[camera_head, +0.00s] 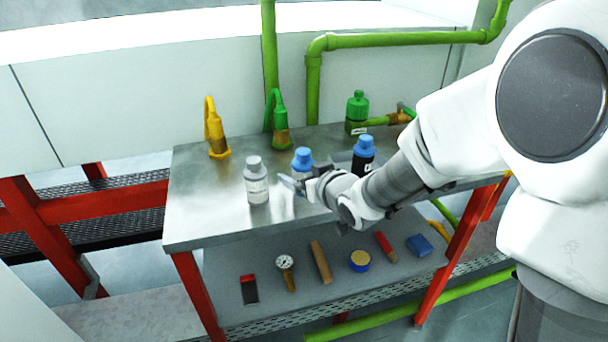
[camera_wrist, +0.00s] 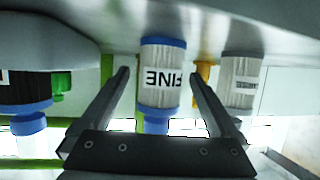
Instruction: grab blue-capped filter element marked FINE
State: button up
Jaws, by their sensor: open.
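The filter element marked FINE (camera_wrist: 162,65) has a pale pleated body and blue ends. The wrist view is upside down and shows it midway between my fingers, with its label facing me. In the head view its blue cap (camera_head: 302,157) rises behind my gripper (camera_head: 297,184), which hides much of its body. It stands upright on the metal bench top (camera_head: 205,205). My gripper (camera_wrist: 160,75) is open, with one finger to each side of the element in the picture. I cannot tell whether the fingertips reach past it. No contact shows.
A grey-capped pale element (camera_head: 256,182) stands left of the gripper. A black, blue-capped one (camera_head: 363,152) stands to the right, close to my arm. Yellow (camera_head: 214,130) and green (camera_head: 279,120) fittings and a green bottle (camera_head: 357,108) stand behind. Tools lie on the lower shelf (camera_head: 220,265).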

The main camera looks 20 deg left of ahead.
grip_shut()
dwell(0.4)
